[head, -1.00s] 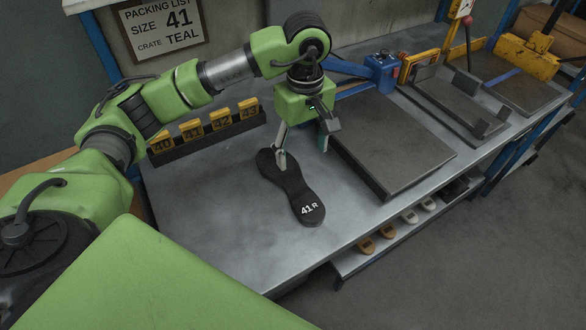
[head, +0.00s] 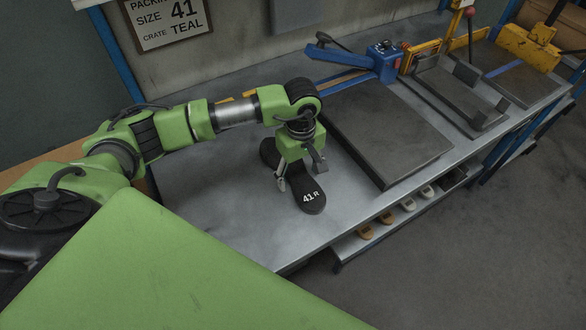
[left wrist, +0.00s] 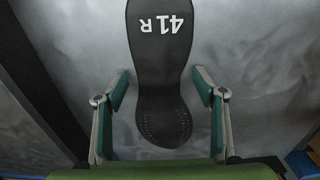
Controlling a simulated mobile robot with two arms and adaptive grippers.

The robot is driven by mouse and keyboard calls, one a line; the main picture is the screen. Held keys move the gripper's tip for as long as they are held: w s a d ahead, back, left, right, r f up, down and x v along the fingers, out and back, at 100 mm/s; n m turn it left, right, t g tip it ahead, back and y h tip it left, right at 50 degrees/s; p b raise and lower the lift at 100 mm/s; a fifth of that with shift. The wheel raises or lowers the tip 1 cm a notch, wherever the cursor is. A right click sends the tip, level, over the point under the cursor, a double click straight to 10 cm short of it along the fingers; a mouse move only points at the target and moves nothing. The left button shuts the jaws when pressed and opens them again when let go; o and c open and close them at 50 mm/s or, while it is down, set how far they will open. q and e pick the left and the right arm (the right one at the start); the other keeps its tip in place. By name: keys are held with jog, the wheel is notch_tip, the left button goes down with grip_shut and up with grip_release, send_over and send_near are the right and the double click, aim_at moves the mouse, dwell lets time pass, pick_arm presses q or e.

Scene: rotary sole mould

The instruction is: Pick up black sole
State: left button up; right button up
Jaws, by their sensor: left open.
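The black sole (head: 310,202), marked 41 R in white, lies flat on the metal bench (head: 221,208). In the head view my left gripper (head: 300,183) is over the sole and hides its middle. In the left wrist view the sole (left wrist: 162,75) runs between the two open, green-padded fingers of the left gripper (left wrist: 161,98), with a gap on each side. I cannot tell how high the fingertips are above the bench. My right gripper is not in view.
A dark flat plate (head: 385,140) with a blue clamp (head: 384,60) lies to the right of the sole. More trays and a yellow press (head: 524,52) stand further right. Small brown and white pieces sit on a shelf (head: 350,245) below. A packing list (head: 165,18) shows size 41, teal.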

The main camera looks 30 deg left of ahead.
pick_arm(q)
jog(key=c, duration=1.5)
jog(key=shift+o, duration=0.2)
jog(key=shift+r, duration=0.1)
